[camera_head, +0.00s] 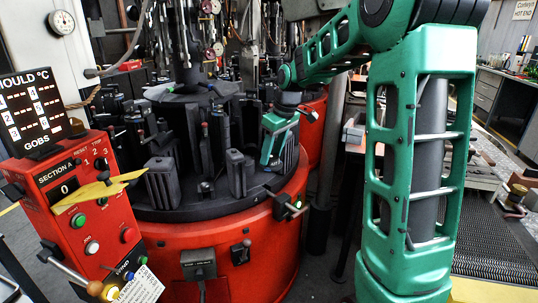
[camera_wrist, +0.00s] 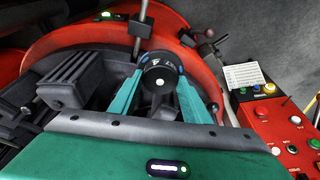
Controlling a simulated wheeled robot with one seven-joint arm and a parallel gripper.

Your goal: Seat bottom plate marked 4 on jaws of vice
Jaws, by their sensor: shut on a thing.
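My gripper (camera_wrist: 160,82) is shut on a dark round piece (camera_wrist: 158,72), gripped between its two green fingertips in the wrist view. The piece has a pale dot in the middle and small blue marks on its rim. I cannot read a 4 on it, so I cannot tell whether it is the bottom plate. In the head view my gripper (camera_head: 269,160) reaches down among the dark moulds on the right side of the round machine; the piece cannot be made out there. I cannot make out a vice in either view.
Dark mould halves (camera_head: 163,183) stand close around my gripper on the red rotary machine (camera_head: 225,262). A thin upright rod (camera_wrist: 138,30) stands close by the held piece. A red control box (camera_head: 88,215) is at left, and a cluttered bench (camera_head: 480,165) at right.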

